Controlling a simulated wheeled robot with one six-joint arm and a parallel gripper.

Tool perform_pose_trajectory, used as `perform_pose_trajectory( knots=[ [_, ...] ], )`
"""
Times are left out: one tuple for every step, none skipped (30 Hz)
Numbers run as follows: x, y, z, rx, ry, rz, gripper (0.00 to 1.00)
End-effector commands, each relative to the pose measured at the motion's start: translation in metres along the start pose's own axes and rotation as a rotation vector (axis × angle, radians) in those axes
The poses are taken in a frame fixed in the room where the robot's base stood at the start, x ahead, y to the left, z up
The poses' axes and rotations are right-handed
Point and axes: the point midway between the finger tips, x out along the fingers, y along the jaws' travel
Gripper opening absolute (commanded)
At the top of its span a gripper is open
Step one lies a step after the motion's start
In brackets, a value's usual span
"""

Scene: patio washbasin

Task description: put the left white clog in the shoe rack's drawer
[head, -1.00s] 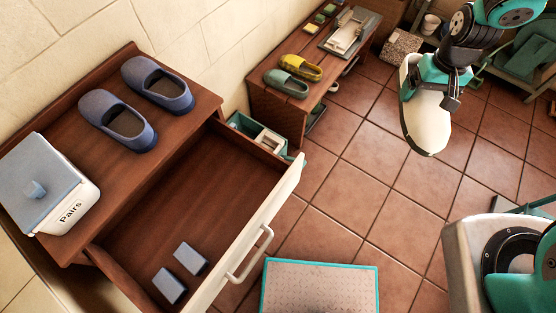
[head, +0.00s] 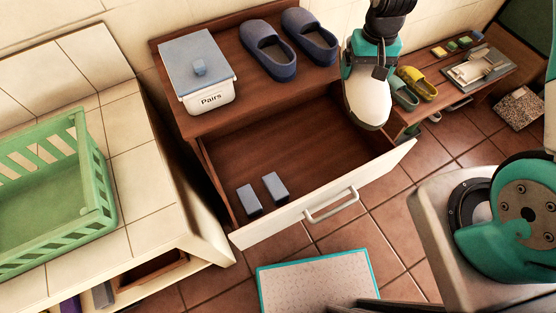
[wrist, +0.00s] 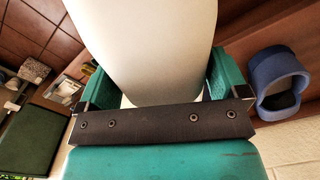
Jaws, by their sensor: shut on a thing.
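My gripper (head: 372,62) is shut on the white clog (head: 367,98), which hangs toe down. The clog also fills the upper middle of the wrist view (wrist: 150,40), between the teal fingers. In the head view it appears over the right end of the shoe rack's open drawer (head: 290,150); its exact height above the drawer cannot be told. The drawer is pulled out, with a white front and handle (head: 330,205). Two small grey-blue blocks (head: 262,193) lie at its front left; the rest of its visible floor is bare.
Blue slippers (head: 290,48) and a lidded box marked Pairs (head: 205,85) stand on the rack's top. Green and yellow clogs (head: 415,85) sit on a low bench at right. A green crate (head: 95,190) stands on the tiled counter at left.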

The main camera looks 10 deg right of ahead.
Motion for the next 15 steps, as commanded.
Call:
perform_pose_trajectory(
  knots=[
    [0.013, -0.008, 0.000, 0.070, 0.007, -0.001, 0.59],
    [0.016, -0.013, 0.001, 0.126, 0.006, -0.002, 0.59],
    [0.018, -0.021, 0.003, 0.208, 0.007, -0.002, 0.59],
    [0.020, -0.026, 0.004, 0.273, 0.008, -0.003, 0.59],
    [0.021, -0.032, 0.006, 0.341, 0.009, -0.004, 0.59],
    [0.022, -0.039, 0.010, 0.431, 0.008, -0.005, 0.59],
    [0.022, -0.045, 0.013, 0.499, 0.008, -0.005, 0.59],
    [0.022, -0.050, 0.016, 0.565, 0.007, -0.005, 0.59],
    [0.023, -0.056, 0.020, 0.650, 0.007, -0.005, 0.59],
    [0.023, -0.060, 0.023, 0.710, 0.006, -0.005, 0.59],
    [0.022, -0.064, 0.027, 0.767, 0.006, -0.005, 0.59],
    [0.022, -0.069, 0.031, 0.838, 0.005, -0.005, 0.59],
    [0.022, -0.072, 0.034, 0.885, 0.004, -0.005, 0.59],
    [0.021, -0.075, 0.037, 0.928, 0.004, -0.004, 0.59],
    [0.020, -0.077, 0.040, 0.979, 0.003, -0.004, 0.59]
  ],
)
